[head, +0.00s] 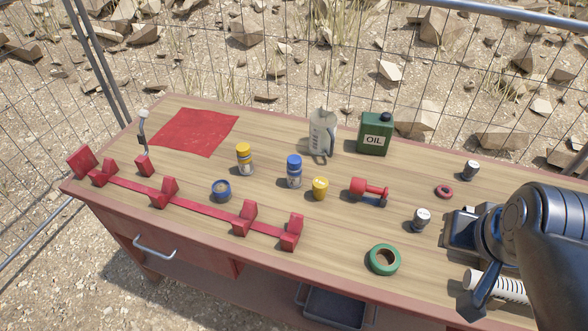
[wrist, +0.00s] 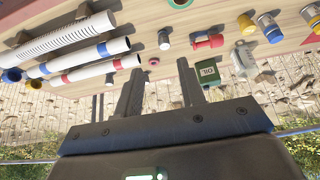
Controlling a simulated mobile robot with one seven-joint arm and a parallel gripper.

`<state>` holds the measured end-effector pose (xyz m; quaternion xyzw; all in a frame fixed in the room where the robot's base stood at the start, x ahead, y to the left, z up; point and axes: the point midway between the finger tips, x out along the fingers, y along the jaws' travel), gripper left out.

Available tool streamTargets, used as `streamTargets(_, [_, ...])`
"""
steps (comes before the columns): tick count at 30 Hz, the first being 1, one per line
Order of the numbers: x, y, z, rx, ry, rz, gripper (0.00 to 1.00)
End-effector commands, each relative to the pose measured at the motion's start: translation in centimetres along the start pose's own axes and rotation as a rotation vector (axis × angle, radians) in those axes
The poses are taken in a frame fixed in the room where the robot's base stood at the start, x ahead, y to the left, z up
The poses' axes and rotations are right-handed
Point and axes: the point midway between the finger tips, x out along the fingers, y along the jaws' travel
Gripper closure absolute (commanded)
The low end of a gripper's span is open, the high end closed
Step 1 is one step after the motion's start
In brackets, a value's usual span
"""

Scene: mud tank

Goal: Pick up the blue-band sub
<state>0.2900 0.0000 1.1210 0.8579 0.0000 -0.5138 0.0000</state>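In the wrist view a white tube with a blue band (wrist: 102,50) lies at the upper left, between a ribbed white tube (wrist: 65,40) and a white tube with red bands (wrist: 90,73). The blue-band tube is the likeliest blue-band sub. My gripper (wrist: 160,68) is open and empty, its two fingers apart, to the right of the tubes. In the head view my arm covers the table's right end, and only part of a ribbed white tube (head: 510,290) shows there. The blue band is hidden in that view.
Small metal cylinders (head: 421,220) (head: 470,170), a red ring (head: 444,191), a green ring (head: 384,260) and a red part (head: 369,190) lie near my arm. A green oil can (head: 375,135) and jug (head: 322,132) stand behind. A red rack (head: 200,206) lines the left front.

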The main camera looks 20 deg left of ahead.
Motion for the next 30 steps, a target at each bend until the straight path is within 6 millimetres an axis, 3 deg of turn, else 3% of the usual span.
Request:
streamTargets(10, [0.0, 0.0, 0.0, 0.0, 0.0, 0.0, 0.64])
streamTargets(22, [0.0, 0.0, 0.0, 0.0, 0.0, 0.0, 0.32])
streamTargets(30, [-0.01, -0.07, -0.19, 0.002, -0.002, -0.002, 0.31])
